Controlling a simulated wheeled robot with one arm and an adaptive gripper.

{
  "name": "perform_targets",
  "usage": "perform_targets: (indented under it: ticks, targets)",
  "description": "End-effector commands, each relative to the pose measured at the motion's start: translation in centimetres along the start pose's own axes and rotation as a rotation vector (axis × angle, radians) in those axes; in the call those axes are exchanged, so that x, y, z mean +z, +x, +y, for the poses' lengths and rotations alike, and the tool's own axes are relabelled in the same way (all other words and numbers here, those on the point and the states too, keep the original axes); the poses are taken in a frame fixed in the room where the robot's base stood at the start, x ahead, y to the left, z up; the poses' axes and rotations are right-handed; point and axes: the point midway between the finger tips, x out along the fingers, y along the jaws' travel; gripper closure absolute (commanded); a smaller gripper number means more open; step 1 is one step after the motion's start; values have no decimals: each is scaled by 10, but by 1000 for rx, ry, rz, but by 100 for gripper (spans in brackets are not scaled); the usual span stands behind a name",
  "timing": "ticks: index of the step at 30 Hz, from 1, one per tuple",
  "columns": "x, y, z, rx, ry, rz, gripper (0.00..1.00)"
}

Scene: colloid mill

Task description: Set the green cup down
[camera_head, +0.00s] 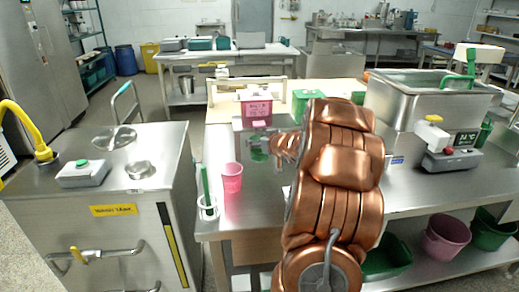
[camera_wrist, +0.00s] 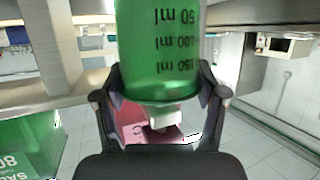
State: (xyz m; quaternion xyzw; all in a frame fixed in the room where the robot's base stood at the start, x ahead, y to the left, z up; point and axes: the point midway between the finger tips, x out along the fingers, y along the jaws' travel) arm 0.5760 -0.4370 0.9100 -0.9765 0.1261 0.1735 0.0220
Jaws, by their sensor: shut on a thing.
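The green cup (camera_wrist: 158,50), a translucent beaker with black ml marks, fills the top middle of the wrist view. My gripper (camera_wrist: 160,90) is shut on it, one finger on each side. In the head view the green cup (camera_head: 257,153) shows small at the end of my copper arm, partly hidden by the gripper. It is over the steel table (camera_head: 265,190), in front of a pink box (camera_head: 257,112). I cannot tell whether its base touches the tabletop.
A pink cup (camera_head: 232,178) and a clear glass with a green stick (camera_head: 207,207) stand at the table's left edge. A green box (camera_head: 303,102) stands at the back. A steel tank (camera_head: 425,105) and a scale (camera_head: 450,158) are at the right. My arm hides the table's middle.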

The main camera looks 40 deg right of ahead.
Motion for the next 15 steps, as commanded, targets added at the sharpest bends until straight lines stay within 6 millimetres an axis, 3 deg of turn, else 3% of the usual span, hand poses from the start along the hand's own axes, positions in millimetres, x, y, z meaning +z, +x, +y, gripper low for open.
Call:
perform_targets:
  ticks: [5, 15]
  targets:
    - [3, 5, 1, 0, 1, 0, 72]
    - [33, 15, 0, -1, 1, 1, 72]
